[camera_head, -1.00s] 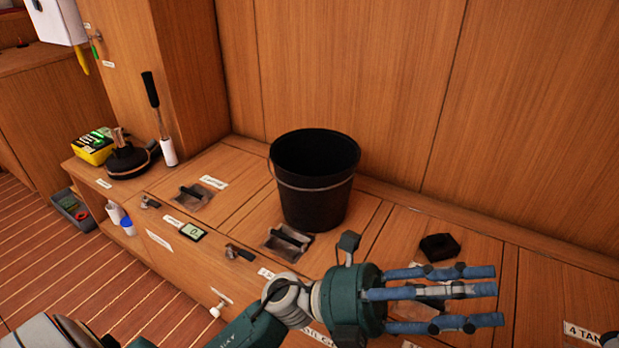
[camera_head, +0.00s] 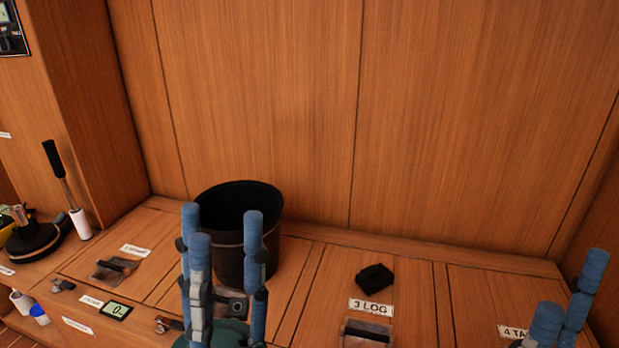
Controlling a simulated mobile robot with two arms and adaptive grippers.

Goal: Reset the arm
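My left gripper (camera_head: 222,228) is in the lower middle of the head view. Its blue fingers point up and stand apart, with nothing seen between them, in front of the black bucket (camera_head: 268,220). They cover part of the bucket's side in the picture; I see no grip on it. My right gripper (camera_head: 571,292) shows at the lower right edge. Its blue fingers also point up with gaps between them and hold nothing visible. Its palm is out of the frame.
The wooden bench carries a small black block (camera_head: 375,279), a label reading 3 LOG (camera_head: 371,307) and a small display (camera_head: 116,311). A black-handled tool (camera_head: 62,180) and a round black object (camera_head: 33,240) stand at left. A wood wall rises behind.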

